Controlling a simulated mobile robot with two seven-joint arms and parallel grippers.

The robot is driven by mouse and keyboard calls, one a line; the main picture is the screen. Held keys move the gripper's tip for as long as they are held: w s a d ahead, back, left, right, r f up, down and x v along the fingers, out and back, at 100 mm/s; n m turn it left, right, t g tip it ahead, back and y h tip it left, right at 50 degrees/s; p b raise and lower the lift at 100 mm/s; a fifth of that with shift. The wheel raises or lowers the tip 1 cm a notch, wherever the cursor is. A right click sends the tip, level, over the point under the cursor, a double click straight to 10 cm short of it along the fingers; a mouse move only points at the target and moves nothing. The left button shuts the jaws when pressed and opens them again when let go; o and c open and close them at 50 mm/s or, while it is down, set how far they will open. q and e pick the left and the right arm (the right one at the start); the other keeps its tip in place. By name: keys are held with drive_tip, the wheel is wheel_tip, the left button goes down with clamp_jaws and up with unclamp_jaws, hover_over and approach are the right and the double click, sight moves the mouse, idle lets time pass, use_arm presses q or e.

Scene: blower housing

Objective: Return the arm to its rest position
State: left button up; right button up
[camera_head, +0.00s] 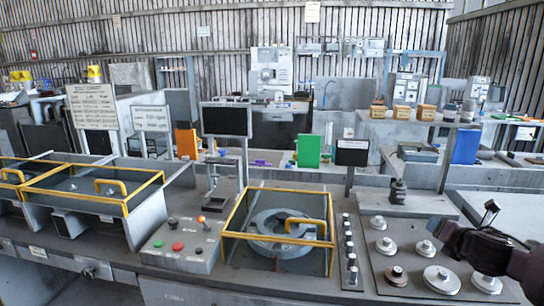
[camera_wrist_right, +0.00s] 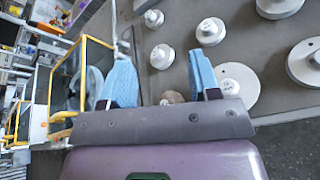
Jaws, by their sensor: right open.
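My right arm comes in from the right edge of the head view, with its dark gripper (camera_head: 458,232) above the right part of the workbench. In the right wrist view the gripper (camera_wrist_right: 160,72) has its two blue-padded fingers spread wide apart, with nothing held between them. Grey round metal parts (camera_wrist_right: 210,31) lie on the dark plate beyond the fingers. The same plate (camera_head: 414,260) shows in the head view under and left of the gripper. My left arm and gripper are not in view.
A yellow-framed clear guard (camera_head: 232,250) covers a grey ring-shaped housing (camera_head: 280,232) at bench centre. A row of small knobs (camera_head: 349,250) and a control box with buttons (camera_head: 178,246) flank it. A black post-like part (camera_head: 397,191) stands behind the plate.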

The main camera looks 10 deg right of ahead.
drive_tip(key=s+a+f+m+y, duration=0.3)
drive_tip(key=s+a+f+m, duration=0.1)
drive_tip(key=a+f+m, duration=0.3)
drive_tip(key=s+a+f+m+y, duration=0.25)
drive_tip(key=a+f+m, duration=0.25)
drive_tip(key=a+m, duration=0.3)
drive_tip(key=s+a+f+m+g+h, duration=0.1)
drive_tip(key=s+a+f+m, duration=0.3)
drive_tip(key=s+f+m, duration=0.2)
drive_tip(key=s+a+f+m+g+h, duration=0.1)
drive_tip(key=s+a+f+m, duration=0.3)
drive_tip(key=s+f, duration=0.5)
drive_tip(key=s+m, duration=0.1)
drive_tip(key=s, duration=0.5)
drive_tip(key=shift+s+a+f+m, duration=0.3)
drive_tip(key=shift+a+f+m, duration=0.1)
drive_tip(key=shift+h, duration=0.25)
